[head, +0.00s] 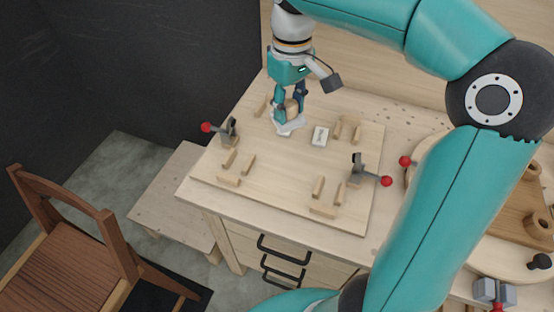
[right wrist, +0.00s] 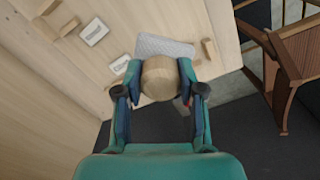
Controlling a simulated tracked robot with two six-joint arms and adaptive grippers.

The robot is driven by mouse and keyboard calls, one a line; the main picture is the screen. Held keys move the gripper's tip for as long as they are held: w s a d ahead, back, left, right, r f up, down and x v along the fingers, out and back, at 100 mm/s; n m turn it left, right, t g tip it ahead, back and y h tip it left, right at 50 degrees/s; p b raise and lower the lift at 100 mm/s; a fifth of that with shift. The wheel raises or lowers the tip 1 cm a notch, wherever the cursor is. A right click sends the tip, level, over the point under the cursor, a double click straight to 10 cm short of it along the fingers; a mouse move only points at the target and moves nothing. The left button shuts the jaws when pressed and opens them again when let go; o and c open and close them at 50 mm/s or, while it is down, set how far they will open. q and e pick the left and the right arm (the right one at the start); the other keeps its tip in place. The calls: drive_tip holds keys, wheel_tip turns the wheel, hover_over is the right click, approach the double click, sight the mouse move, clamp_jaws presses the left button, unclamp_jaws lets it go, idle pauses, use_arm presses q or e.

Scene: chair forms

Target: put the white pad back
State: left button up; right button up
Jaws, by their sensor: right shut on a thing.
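The white pad (head: 290,126) is at the far left part of the pale wooden board, under my right gripper (head: 290,108). My right gripper is shut on a round wooden knob that appears to be the pad's handle. In the right wrist view the knob (right wrist: 160,78) is between the two fingers (right wrist: 160,88), and the pale textured pad (right wrist: 165,46) shows behind it. I cannot tell whether the pad touches the board. A small white label plate (head: 320,136) lies just right of the pad; two such plates (right wrist: 94,32) show in the wrist view. My left gripper is not in view.
The board (head: 285,180) carries several small wooden blocks and two toggle clamps with red knobs, one left (head: 228,130) and one right (head: 358,170). Its middle is clear. A brown chair (head: 75,240) stands at left. A round wooden board (head: 425,160) is at right.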

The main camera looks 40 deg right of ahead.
wheel_tip(320, 180, down, 14)
drive_tip(key=shift+s+f, duration=0.1)
drive_tip(key=shift+f, duration=2.6)
drive_tip(key=o, duration=1.1)
drive_tip(key=shift+r, duration=0.1)
wheel_tip(320, 180, up, 12)
